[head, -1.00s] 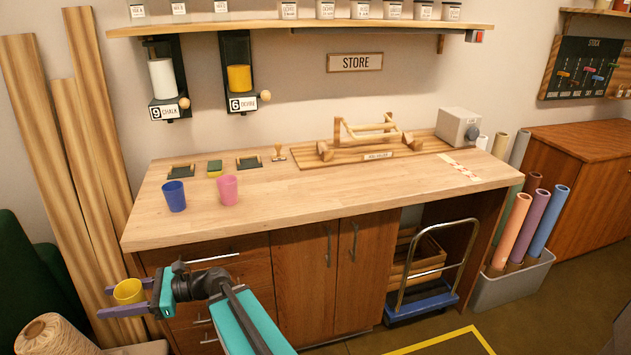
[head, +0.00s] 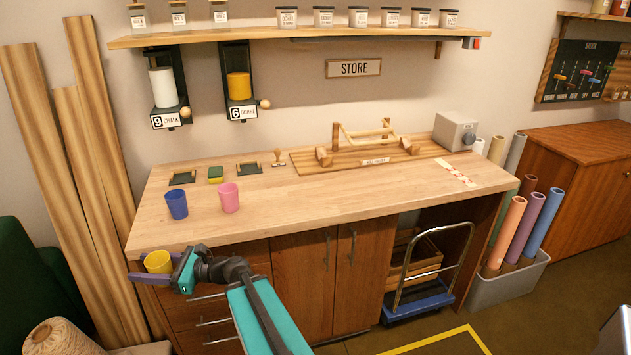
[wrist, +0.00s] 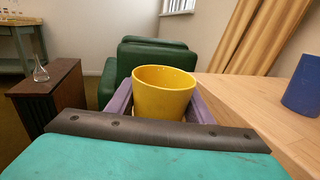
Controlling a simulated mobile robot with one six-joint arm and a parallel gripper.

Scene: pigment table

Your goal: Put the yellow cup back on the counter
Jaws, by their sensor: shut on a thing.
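The yellow cup (head: 158,262) is upright between the fingers of my gripper (head: 151,272), which is shut on it. In the head view, they are at the front left corner of the counter (head: 300,205), near its edge. In the wrist view, the yellow cup (wrist: 164,93) stands between the two purple fingers, with its lower part hidden behind my wrist. The counter (wrist: 255,110) shows to its right there. I cannot tell whether any of the cup is over the top.
On the counter, a blue cup (head: 176,204) and a pink cup (head: 229,198) stand near the left. A wooden rack (head: 372,145) is at the back. The front left corner and the front middle of the top are clear. Tall boards (head: 100,170) lean at the left.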

